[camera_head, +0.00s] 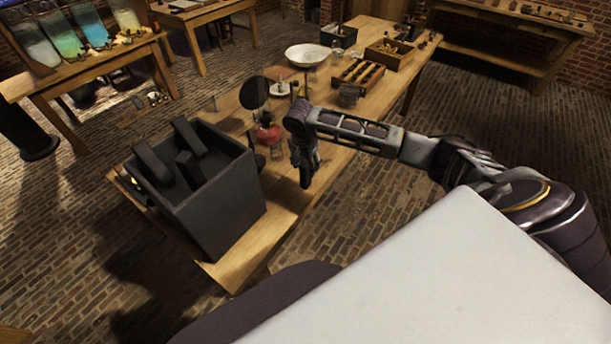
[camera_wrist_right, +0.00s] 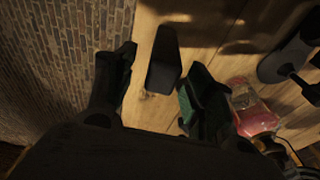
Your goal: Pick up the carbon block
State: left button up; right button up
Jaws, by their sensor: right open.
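A dark carbon block (camera_wrist_right: 164,58) lies on the wooden table in the right wrist view, ahead of and between the two fingers of my right gripper (camera_wrist_right: 160,84). The fingers, with green inner pads, stand apart and the gripper is empty. In the head view my right gripper (camera_head: 305,168) points down over the table's near right edge, right of a large dark box. I cannot make out the loose block clearly there. Three more dark blocks (camera_head: 152,164) stick up out of the box. My left gripper is in neither view.
The open dark box (camera_head: 232,205) stands at the near end of the long table (camera_head: 283,205). A red object (camera_head: 267,133) and a dark round disc (camera_head: 254,93) stand behind the gripper. A white bowl (camera_head: 307,54) and wooden trays (camera_head: 358,74) are farther back.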

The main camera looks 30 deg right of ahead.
jog(key=shift+w+d+f, duration=0.1)
jog(key=shift+d+f, duration=0.05)
jog(key=shift+f, duration=2.05)
grip_shut()
